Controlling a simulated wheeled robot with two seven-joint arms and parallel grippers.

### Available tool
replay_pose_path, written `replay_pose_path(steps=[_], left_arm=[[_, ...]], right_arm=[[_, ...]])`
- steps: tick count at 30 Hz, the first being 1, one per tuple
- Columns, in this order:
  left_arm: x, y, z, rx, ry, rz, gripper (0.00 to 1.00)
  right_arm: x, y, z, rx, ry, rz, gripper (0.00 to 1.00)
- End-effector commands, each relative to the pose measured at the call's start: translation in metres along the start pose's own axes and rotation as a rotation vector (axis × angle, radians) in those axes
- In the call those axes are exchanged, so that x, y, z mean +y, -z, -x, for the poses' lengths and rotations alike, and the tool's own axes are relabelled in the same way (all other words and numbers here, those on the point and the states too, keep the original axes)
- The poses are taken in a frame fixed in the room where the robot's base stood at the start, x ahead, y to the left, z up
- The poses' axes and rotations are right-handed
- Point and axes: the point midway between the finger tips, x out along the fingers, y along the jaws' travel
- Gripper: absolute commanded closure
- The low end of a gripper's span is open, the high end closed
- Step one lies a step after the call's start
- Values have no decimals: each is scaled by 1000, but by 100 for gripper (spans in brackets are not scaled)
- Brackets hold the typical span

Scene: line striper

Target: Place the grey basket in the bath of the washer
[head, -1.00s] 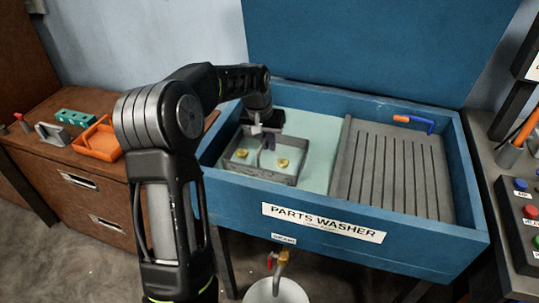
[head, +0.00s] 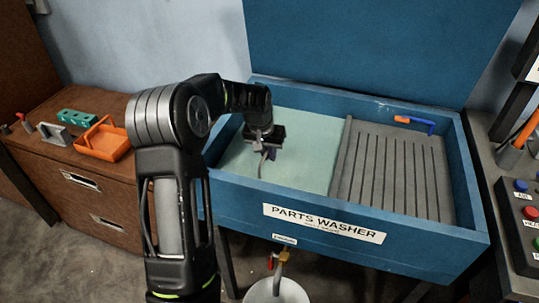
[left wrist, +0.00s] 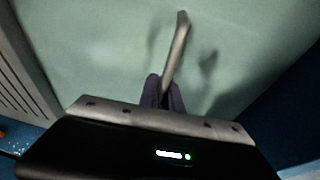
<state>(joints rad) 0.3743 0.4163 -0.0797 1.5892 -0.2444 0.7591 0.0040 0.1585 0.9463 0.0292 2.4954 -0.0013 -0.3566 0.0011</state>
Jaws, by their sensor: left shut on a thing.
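My left gripper (head: 269,152) is over the left part of the washer's bath (head: 312,130), low above the pale green liquid. It is shut on the handle of the grey basket (head: 262,168). Only part of the handle shows; the basket's body and its contents are hidden, apparently under the cloudy liquid. In the left wrist view the grey handle (left wrist: 178,45) runs from between the dark fingertips (left wrist: 163,92) to the liquid's surface. My right gripper is not in view.
A grey slatted drainboard (head: 395,180) fills the washer's right side, with a blue-and-orange tool (head: 415,123) behind it. The blue washer lid (head: 380,50) stands open. An orange basket (head: 102,140) is on the brown cabinet at left. A bucket (head: 277,292) stands under the drain.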

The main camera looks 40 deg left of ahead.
Motion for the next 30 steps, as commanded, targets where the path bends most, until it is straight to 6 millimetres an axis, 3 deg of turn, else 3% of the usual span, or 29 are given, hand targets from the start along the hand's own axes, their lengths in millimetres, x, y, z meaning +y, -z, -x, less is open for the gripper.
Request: replay_pose_path(steps=[1,2,9,20,26,30], left_arm=[[0,0,-1,3,0,0,100],[0,0,-1,0,0,0,89],[0,0,-1,0,0,0,70],[0,0,4,1,0,0,70],[0,1,29,4,0,1,70],[0,1,57,5,0,0,70]], right_arm=[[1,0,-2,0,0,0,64],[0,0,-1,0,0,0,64],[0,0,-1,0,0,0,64],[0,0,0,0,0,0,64],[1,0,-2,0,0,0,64],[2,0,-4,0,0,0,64]])
